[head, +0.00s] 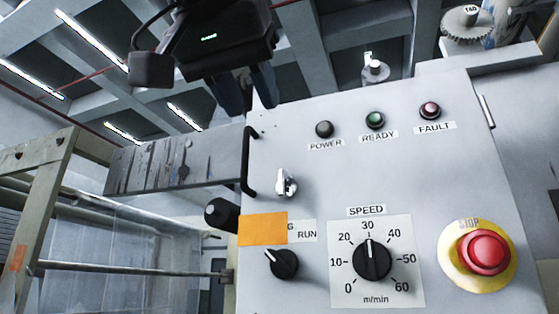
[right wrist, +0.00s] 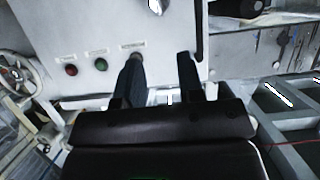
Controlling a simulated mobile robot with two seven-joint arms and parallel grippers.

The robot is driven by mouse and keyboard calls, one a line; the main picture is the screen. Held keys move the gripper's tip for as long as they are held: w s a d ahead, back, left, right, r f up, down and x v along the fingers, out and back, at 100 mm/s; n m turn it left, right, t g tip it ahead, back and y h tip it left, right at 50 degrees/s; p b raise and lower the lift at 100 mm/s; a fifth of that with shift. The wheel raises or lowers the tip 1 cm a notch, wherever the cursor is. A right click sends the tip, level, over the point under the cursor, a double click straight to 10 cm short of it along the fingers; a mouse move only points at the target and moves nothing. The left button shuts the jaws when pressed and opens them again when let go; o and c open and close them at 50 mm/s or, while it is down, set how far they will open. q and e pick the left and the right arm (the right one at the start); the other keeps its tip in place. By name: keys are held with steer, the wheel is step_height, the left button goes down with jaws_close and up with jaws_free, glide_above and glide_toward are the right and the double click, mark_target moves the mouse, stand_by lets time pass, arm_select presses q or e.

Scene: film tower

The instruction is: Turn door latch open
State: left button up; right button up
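The door latch (head: 286,183) is a small silver turn handle on the grey control cabinet door (head: 350,175), below and left of the lamps. Its grip looks roughly upright. It also shows at the top edge of the right wrist view (right wrist: 156,6), partly cut off. My right gripper (head: 250,107) is at the top of the head view, above the latch and apart from it. In the right wrist view its two dark fingers (right wrist: 159,60) are spread with nothing between them. My left gripper is not in view.
A black bar handle (head: 249,160) is left of the latch. An orange label (head: 263,229), a selector knob (head: 283,264), a speed dial (head: 372,261) and a red stop button (head: 483,252) sit lower. A frame with rails (head: 130,270) stands at the left.

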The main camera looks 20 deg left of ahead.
mark_target(283, 170)
steer(key=x, duration=1.1)
steer(key=shift+w+p, duration=0.15)
steer(key=shift+p, duration=0.25)
steer(key=shift+f, duration=0.1)
jaws_close()
